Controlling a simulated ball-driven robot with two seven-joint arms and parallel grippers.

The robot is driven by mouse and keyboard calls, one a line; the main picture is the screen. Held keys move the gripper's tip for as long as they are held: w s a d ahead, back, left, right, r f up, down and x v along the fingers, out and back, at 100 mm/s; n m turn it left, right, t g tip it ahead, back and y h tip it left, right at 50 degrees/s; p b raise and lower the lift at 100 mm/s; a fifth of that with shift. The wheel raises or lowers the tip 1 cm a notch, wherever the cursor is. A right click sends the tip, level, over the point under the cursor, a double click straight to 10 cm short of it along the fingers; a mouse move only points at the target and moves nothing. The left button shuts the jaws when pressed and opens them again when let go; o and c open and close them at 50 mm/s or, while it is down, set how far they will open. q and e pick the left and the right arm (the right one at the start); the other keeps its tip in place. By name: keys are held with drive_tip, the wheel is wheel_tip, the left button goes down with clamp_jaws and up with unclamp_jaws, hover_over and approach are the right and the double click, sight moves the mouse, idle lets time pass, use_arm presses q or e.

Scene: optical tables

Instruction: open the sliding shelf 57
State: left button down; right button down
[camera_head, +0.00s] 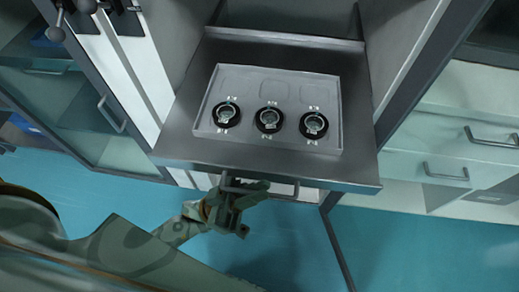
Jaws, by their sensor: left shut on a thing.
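The sliding shelf (185,132) is a dark grey metal board that juts out from between two upright white walls. A handle (262,187) shows under its front edge. My left gripper (238,192) is at this handle, just below the front edge, and is shut on it. The fingers partly hide the handle's left part. My right gripper is not in the view.
A grey panel (278,90) with three round black-rimmed fittings (269,119) sits on the shelf. A glass-fronted cabinet (85,125) stands at the left. White drawers (449,173) with handles stand at the right. The teal floor (290,248) in front is clear.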

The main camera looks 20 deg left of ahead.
use_arm(q)
drive_tip(key=s+d+p, duration=0.1)
drive_tip(key=s+d, duration=0.1)
drive_tip(key=s, duration=0.7)
drive_tip(key=shift+s+d, duration=0.25)
drive_tip(key=shift+d, duration=0.1)
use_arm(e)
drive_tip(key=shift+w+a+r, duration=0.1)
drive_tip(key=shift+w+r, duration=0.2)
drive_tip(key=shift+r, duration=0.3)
use_arm(q)
drive_tip(key=c, duration=1.8)
unclamp_jaws()
